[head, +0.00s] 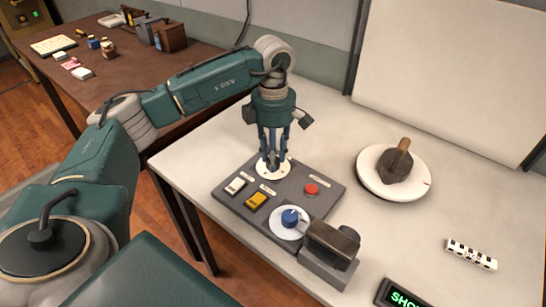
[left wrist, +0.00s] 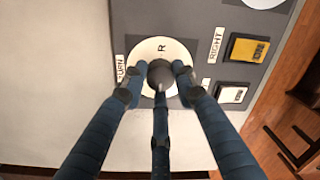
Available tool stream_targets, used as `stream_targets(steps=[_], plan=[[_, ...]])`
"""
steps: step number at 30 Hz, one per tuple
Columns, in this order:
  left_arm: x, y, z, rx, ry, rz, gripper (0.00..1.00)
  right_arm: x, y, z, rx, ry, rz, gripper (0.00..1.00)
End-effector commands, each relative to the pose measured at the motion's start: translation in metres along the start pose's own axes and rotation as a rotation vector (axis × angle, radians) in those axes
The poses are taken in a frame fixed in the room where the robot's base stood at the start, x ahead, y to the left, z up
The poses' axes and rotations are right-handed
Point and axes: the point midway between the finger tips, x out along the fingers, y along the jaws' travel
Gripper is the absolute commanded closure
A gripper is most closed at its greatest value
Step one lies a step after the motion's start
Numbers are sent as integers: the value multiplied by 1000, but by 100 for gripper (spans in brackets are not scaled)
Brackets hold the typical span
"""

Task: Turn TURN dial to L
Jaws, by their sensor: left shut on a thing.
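The grey control panel (head: 233,200) lies on the white table. The TURN dial is a white disc (head: 288,172) with a dark round knob (left wrist: 160,73), at the panel's far end. In the left wrist view the letter R shows on the disc above the knob, and a TURN label (left wrist: 121,68) stands to its left. No L is visible; the fingers hide part of the disc. My left gripper (head: 271,162) points down over the dial, its fingers closed around the knob; it also shows in the left wrist view (left wrist: 158,88). My right gripper is not in view.
The panel also has a white switch (head: 235,186), a yellow switch (head: 256,201), a red button (head: 311,189) and a blue knob (head: 290,217). A dark block (head: 332,243) stands at its near end. A round white turntable (head: 372,181) bears a dark object. The table between is clear.

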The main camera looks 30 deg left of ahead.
Motion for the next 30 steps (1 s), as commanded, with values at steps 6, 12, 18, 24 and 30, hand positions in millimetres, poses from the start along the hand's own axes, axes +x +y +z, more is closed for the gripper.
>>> stream_targets(steps=[6, 12, 18, 24, 30], plan=[[-3, 2, 2, 31, -5, 8, 98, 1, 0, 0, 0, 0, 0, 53], [-4, 2, 2, 35, -5, 8, 98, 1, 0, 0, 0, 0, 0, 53], [-4, 2, 2, 35, -5, 8, 70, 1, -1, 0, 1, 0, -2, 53], [-2, 1, 1, 35, -2, 5, 53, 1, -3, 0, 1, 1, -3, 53], [-3, 1, 1, 35, -1, 3, 53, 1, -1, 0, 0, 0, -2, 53]])
